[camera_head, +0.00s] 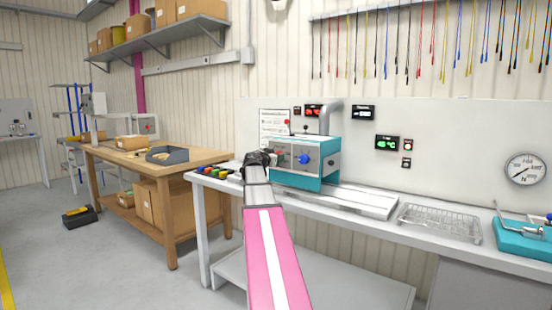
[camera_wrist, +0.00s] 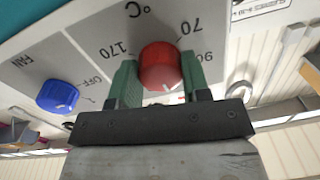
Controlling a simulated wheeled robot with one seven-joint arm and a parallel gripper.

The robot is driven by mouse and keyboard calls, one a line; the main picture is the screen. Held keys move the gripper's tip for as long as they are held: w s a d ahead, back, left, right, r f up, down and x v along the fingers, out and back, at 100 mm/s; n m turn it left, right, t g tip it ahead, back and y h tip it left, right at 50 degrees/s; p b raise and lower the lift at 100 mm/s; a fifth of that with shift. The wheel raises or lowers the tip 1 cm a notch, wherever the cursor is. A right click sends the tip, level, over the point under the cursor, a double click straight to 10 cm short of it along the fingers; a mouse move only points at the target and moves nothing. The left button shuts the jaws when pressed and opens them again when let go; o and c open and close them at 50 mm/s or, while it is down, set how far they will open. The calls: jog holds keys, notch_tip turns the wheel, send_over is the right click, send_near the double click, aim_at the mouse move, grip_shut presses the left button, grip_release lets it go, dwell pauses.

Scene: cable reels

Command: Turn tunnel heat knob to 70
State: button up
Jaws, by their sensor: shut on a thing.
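The red heat knob (camera_wrist: 158,66) is on a grey panel in the wrist view, with the marks 70, 90, 170 and °C around it. A small white mark shows at the knob's lower edge, on the side facing my gripper. My gripper (camera_head: 262,157) is at the left of the teal and grey tunnel machine (camera_head: 305,175). Its two green fingers stand on either side of the red knob, shut on it. The far part of the dial scale shows, but the part beneath the gripper is hidden.
A blue fan knob (camera_wrist: 57,96) with an OFF mark sits beside the red knob. A green wall display (camera_head: 387,143) reads about 46 °C. A wire basket (camera_head: 440,222) stands at the right on the bench (camera_head: 370,222). A wooden table (camera_head: 200,156) is at the left.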

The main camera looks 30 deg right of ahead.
jog(key=n, duration=1.1)
jog(key=n+g, duration=0.1)
jog(key=n, duration=1)
jog(key=shift+n+g, duration=0.3)
jog(key=shift+n, duration=0.1)
jog(key=shift+h, duration=0.3)
jog(key=o, duration=0.9)
jog(key=shift+o, duration=0.2)
jog(key=shift+a, duration=0.15)
jog(key=v, duration=1)
jog(key=shift+a, duration=0.3)
jog(key=shift+s, duration=0.1)
